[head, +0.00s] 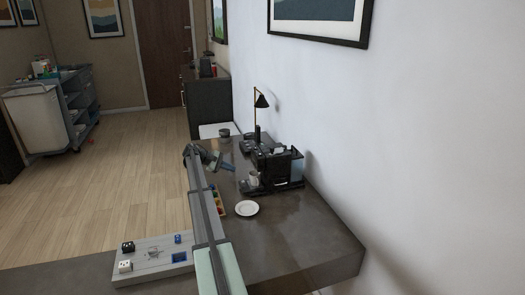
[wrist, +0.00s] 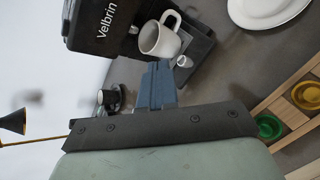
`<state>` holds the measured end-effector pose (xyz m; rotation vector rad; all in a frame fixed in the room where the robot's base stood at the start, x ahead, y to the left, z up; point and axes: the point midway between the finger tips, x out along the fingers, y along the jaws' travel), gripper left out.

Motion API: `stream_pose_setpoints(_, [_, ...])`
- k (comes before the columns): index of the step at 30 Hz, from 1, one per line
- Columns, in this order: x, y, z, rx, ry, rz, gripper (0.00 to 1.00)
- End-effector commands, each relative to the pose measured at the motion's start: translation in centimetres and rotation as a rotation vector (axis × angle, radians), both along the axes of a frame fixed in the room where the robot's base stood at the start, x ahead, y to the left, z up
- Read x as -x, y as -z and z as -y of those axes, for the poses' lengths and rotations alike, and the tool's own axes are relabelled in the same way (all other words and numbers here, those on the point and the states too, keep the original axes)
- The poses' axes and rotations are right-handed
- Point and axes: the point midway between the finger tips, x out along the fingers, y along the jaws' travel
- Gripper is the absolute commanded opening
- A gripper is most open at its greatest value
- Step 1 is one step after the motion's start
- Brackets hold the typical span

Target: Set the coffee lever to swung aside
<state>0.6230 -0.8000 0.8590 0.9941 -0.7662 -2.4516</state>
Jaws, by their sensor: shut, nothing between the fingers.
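The black coffee machine (head: 276,165) stands on the dark counter near the wall. It also shows in the wrist view, with "Velbrin" on its body (wrist: 98,25). A white cup (wrist: 160,38) is at its front, and the cup also shows in the head view (head: 254,180). I cannot make out the coffee lever in either view. My gripper (wrist: 158,68) is shut and empty, its fingertips pointing toward the cup and machine. In the head view my gripper (head: 229,167) is left of the machine, apart from its body. A small white piece beside the fingertips is unclear.
A white plate (head: 247,208) lies on the counter in front of the machine. A wooden tray (wrist: 281,118) with coloured round items is at the right in the wrist view. A black lamp (head: 261,101) and dark cup (head: 224,134) stand farther back. The front right counter is clear.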

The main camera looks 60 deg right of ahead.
Motion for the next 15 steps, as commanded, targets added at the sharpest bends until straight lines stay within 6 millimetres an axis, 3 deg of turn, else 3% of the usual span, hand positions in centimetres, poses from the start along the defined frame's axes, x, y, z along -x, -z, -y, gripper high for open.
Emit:
stream_pose_setpoints(3, [1.1,-3.1,1.1,0.209,0.049,-0.051,0.0])
stream_pose_setpoints(9, [1.8,-7.4,1.9,0.519,0.099,-0.078,0.0])
stream_pose_setpoints(15, [2.0,-9.9,2.2,0.755,0.133,-0.03,0.0])
